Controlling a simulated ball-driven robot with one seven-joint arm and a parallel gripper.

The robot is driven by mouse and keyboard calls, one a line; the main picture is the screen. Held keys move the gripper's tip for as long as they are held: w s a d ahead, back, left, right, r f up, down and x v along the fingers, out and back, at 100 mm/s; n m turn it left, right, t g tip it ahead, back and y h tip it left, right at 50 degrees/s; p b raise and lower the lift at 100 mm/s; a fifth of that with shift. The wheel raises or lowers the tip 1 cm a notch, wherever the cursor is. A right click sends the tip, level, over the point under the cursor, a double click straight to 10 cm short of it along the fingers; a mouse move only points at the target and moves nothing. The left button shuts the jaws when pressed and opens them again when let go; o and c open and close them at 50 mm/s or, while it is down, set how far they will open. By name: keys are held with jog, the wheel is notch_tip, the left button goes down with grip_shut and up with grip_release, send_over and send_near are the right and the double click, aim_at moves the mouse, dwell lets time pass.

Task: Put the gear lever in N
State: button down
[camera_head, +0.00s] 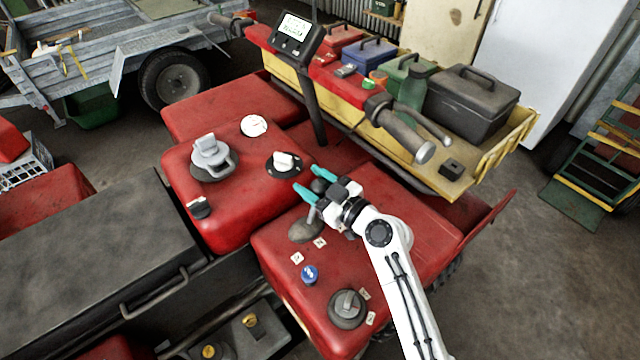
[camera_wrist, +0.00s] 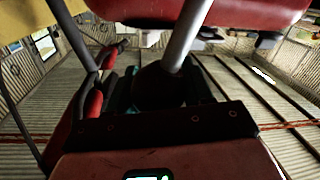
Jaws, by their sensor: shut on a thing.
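The gear lever (camera_head: 319,186) has a dark knob and rises from a grey-brown boot (camera_head: 304,230) on the red body panel. My gripper (camera_head: 314,182), with teal fingertips, is shut on the lever's knob, one finger on each side. In the wrist view, the lever's pale metal rod (camera_wrist: 188,40) runs down to the dark knob, which sits between the fingers and is mostly in shadow. Small white letter tags (camera_head: 297,258) lie beside the boot, with another tag (camera_head: 320,242) near it. Their letters are too small to read surely.
A white knob (camera_head: 284,161) and a grey cap (camera_head: 212,154) sit on the red panel behind. A blue knob (camera_head: 310,274) and a round dial (camera_head: 347,308) are in front. The handlebar grip (camera_head: 405,130) and yellow rack (camera_head: 490,160) stand behind to the right.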

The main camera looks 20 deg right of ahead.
jog(key=shift+s+a+r+n+h+b, duration=0.1)
jog(key=shift+s+a+n+b, duration=0.1)
jog(key=shift+a+n+b, duration=0.3)
jog(key=shift+s+a+r+n+h+b, duration=0.15)
jog(key=shift+s+a+n, duration=0.1)
jog(key=shift+a+n, duration=0.4)
jog(key=shift+s+a+n+h+b, duration=0.1)
jog(key=shift+s+a+n+b, duration=0.1)
jog(key=shift+a+n+b, duration=0.4)
jog(key=shift+a, duration=0.2)
jog(key=c, duration=0.5)
grip_release()
jog(key=shift+b+v, duration=1.2)
jog(key=shift+v, duration=4.2)
